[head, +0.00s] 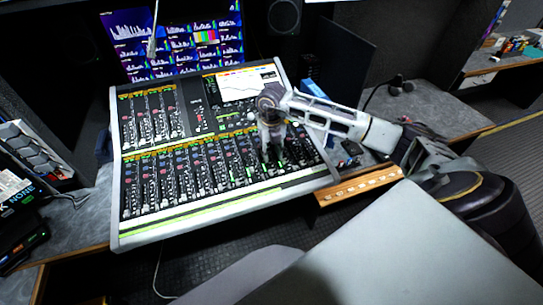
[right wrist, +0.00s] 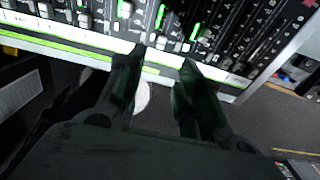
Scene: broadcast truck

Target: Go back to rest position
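My right gripper (head: 273,158) points down over the lower right part of the mixing console (head: 215,205), above its rows of faders. My right arm reaches in from the right side of the head view. In the right wrist view the two dark fingers of the right gripper (right wrist: 156,82) stand apart with nothing between them. Beyond them show the console's white front edge and green strip (right wrist: 75,44). Whether the fingertips touch the console I cannot tell. My left gripper is not in view.
A screen with graphs (head: 180,45) stands behind the console. A dark upright panel (head: 340,62) and a speaker (head: 285,17) are at the back. Equipment (head: 32,150) sits on the left. A grey counter (head: 440,110) with a wooden edge lies to the right.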

